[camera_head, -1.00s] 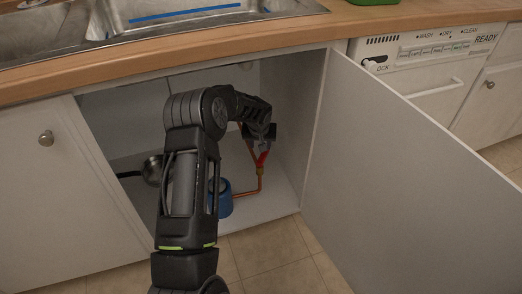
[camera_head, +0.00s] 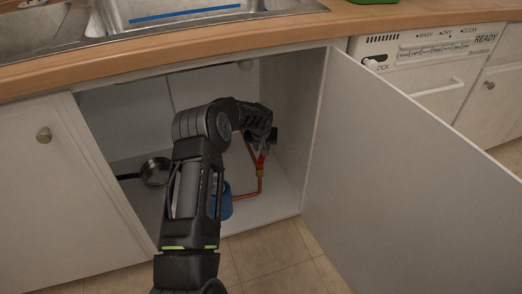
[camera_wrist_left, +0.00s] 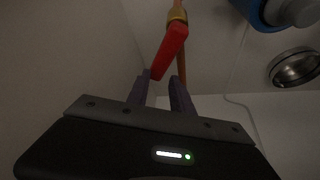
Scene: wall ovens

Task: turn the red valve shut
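The red valve handle (camera_head: 261,161) sits on a copper pipe with a brass fitting inside the open cabinet. In the left wrist view the red handle (camera_wrist_left: 169,52) slants slightly from the line of the pipe. My left gripper (camera_wrist_left: 160,77) is at its free end, with its two fingers apart. The handle's end is close to the left finger, and a gap shows towards the right finger. In the head view my left gripper (camera_head: 264,147) is mostly hidden by its own arm. My right gripper is in neither view.
The open cabinet door (camera_head: 410,175) stands on the right. A blue container (camera_head: 225,203) is on the cabinet floor, partly behind my arm. A dark pan (camera_head: 155,172) lies to its left. The cabinet's right wall (camera_head: 291,125) is close beside the gripper.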

